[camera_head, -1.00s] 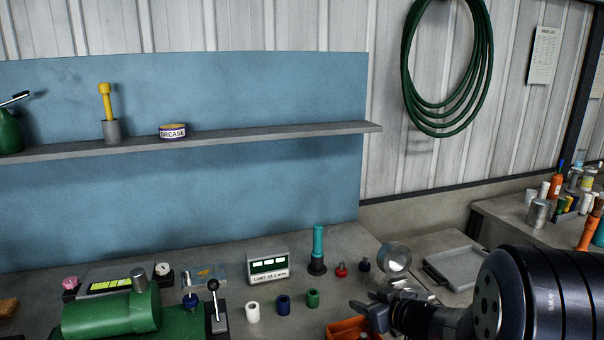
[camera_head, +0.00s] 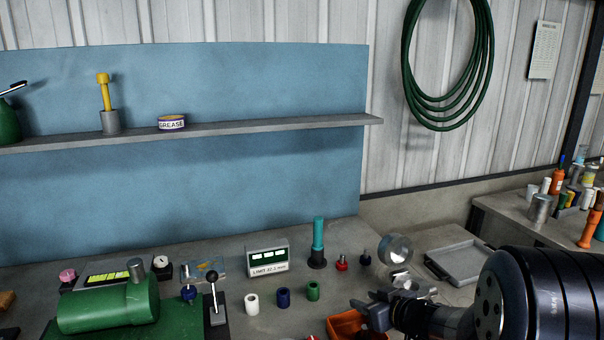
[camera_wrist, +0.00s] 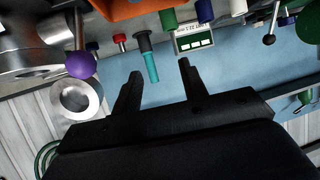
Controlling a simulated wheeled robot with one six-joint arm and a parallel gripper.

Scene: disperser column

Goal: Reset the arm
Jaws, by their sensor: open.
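My gripper (camera_head: 377,308) is at the lower right in the head view, above the bench beside an orange bin (camera_head: 346,324). In the wrist view my gripper (camera_wrist: 158,72) has its two dark fingers apart with nothing held between them. A teal rod on a dark base (camera_wrist: 149,62) appears beyond the gap between the fingers. In the head view the teal rod (camera_head: 318,240) stands upright on the bench, apart from my gripper.
White, blue and green cylinders (camera_head: 283,297) stand left of my gripper. A display box (camera_head: 268,260) and green machine (camera_head: 108,308) are further left. A metal ring (camera_head: 396,250) and grey tray (camera_head: 460,261) lie behind my arm. A shelf (camera_head: 240,127) crosses the blue panel.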

